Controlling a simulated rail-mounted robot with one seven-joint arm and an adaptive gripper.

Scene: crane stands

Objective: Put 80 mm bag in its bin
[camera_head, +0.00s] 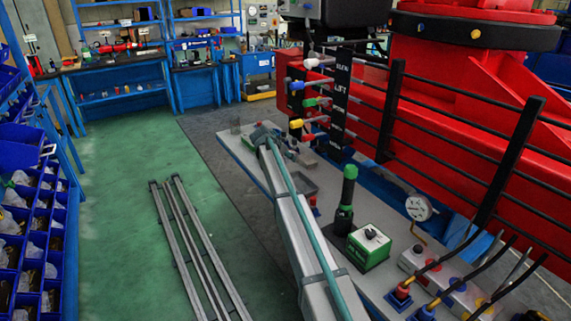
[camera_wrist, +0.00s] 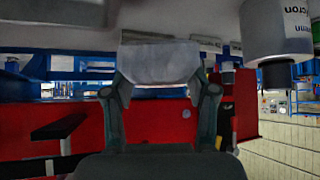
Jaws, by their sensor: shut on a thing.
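My gripper (camera_wrist: 159,80) shows in the wrist view, its two dark fingers on either side of a pale grey-white bag (camera_wrist: 158,62). The gripper is shut on this bag, which stands up above the fingertips. I cannot read any size on it. In the head view neither the bag nor the fingers can be made out clearly. Blue bins (camera_head: 25,155) stand in rows at the left edge of the head view. Several hold clear or whitish bags. I cannot tell which bin belongs to the 80 mm bag.
A grey bench (camera_head: 325,205) carries a green box (camera_head: 369,247), a dial gauge (camera_head: 419,207) and colored fittings. Red machinery (camera_head: 440,110) with black rails stands behind it. Metal rails (camera_head: 190,240) lie on the green floor, which is otherwise clear toward the bins.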

